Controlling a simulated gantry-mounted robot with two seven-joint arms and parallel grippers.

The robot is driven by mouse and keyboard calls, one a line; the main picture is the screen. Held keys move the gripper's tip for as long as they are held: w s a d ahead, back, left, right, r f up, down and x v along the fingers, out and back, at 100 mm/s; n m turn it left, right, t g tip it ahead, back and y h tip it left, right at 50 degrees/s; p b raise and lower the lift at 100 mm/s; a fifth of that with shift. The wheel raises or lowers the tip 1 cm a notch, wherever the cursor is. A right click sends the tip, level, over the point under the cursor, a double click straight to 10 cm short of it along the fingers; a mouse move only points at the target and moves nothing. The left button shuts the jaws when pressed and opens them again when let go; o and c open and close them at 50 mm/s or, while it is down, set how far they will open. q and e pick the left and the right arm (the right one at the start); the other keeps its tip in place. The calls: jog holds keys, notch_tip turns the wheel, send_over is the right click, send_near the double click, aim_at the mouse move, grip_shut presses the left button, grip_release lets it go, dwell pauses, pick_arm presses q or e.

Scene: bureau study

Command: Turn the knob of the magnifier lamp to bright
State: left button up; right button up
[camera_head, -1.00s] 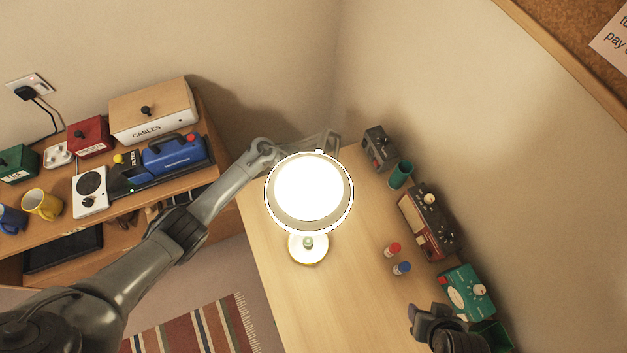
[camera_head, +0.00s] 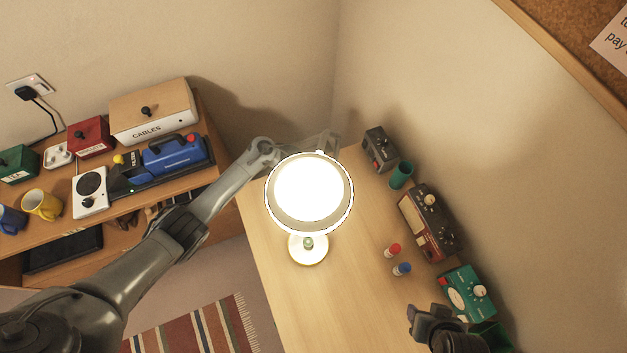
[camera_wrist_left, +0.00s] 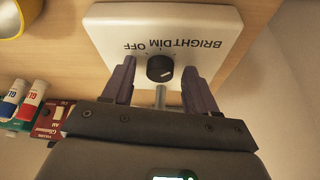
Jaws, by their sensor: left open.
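The magnifier lamp (camera_head: 310,190) stands on the desk with its round head lit, on a pale round base (camera_head: 308,250). In the left wrist view a white control box (camera_wrist_left: 110,28) carries the upside-down words BRIGHT, DIM and OFF. Its black round knob (camera_wrist_left: 160,69) has a pale pointer mark, whose setting I cannot tell for certain. My left gripper (camera_wrist_left: 158,74) is open, with one finger on each side of the knob and visible gaps to it. In the head view the lamp head partly hides this gripper. My dark right gripper (camera_head: 435,325) is at the bottom right; its jaws are unclear.
A red-brown device (camera_head: 428,222), a teal device (camera_head: 468,293), a dark box (camera_head: 380,149) and a green cup (camera_head: 401,175) line the desk's wall side. Two small bottles (camera_head: 397,260) stand nearby. The desk's front left is clear. A cluttered shelf (camera_head: 60,225) stands at left.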

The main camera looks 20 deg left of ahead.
pick_arm(q)
jog(key=shift+r, duration=0.1)
jog(key=p+v, duration=0.1)
jog(key=v, duration=0.9)
jog(key=shift+r+p, duration=0.25)
jog(key=shift+p, duration=0.1)
jog(key=shift+a, duration=0.15)
jog(key=s+d+n+t+y, duration=0.2)
jog(key=s+d+t, duration=0.15)
jog(key=s, duration=0.35)
jog(key=s+a+r+n+g+p, duration=0.1)
jog(key=s+a+r+n, duration=0.1)
jog(key=s+r, duration=0.3)
jog(key=s+a+r+n+g+y+p, duration=0.1)
jog(key=s+a+r+n, duration=0.2)
jog(key=s, duration=1.1)
jog(key=shift+r+n+y, duration=0.3)
jog(key=shift+r+n, duration=0.9)
jog(key=shift+r, duration=0.65)
